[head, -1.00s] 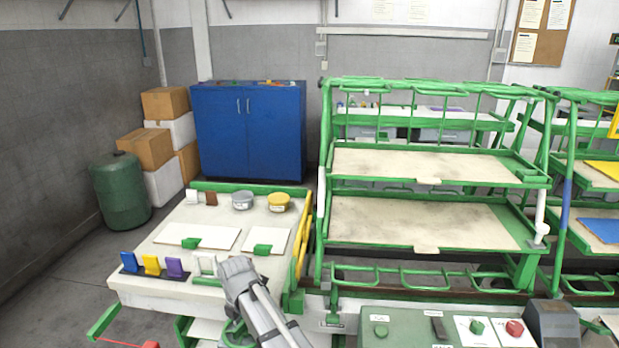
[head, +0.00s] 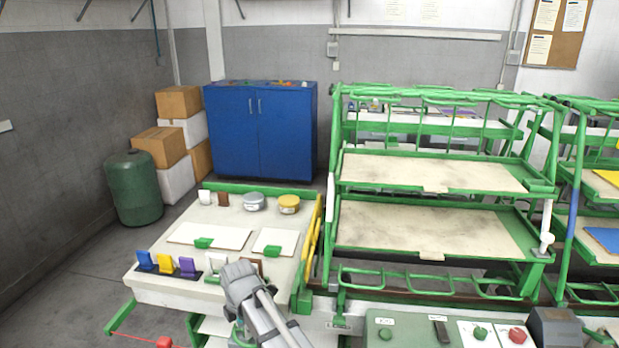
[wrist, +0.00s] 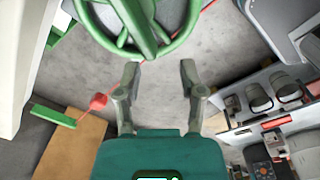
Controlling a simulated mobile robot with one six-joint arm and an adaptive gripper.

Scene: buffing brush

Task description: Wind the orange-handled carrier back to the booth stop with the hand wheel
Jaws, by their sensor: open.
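A green hand wheel (wrist: 184,37) shows at the top of the wrist view, cut off by the frame edge, with a thick green bar across it. My gripper (wrist: 160,84) is open and empty just below the wheel's rim, fingers on either side of a clear gap. In the head view part of a green ring (head: 238,334) shows beside my arm, which hides the rest; the gripper itself is not visible there. A thin red line with a red piece (wrist: 98,102) runs past the wheel. I cannot make out an orange-handled carrier or the booth stop.
A white-topped bench (head: 160,285) with colored tabs stands left of my arm. A green-framed rack (head: 440,190) stands right, behind a green control panel (head: 408,328) with buttons. Floor shows clear at far left.

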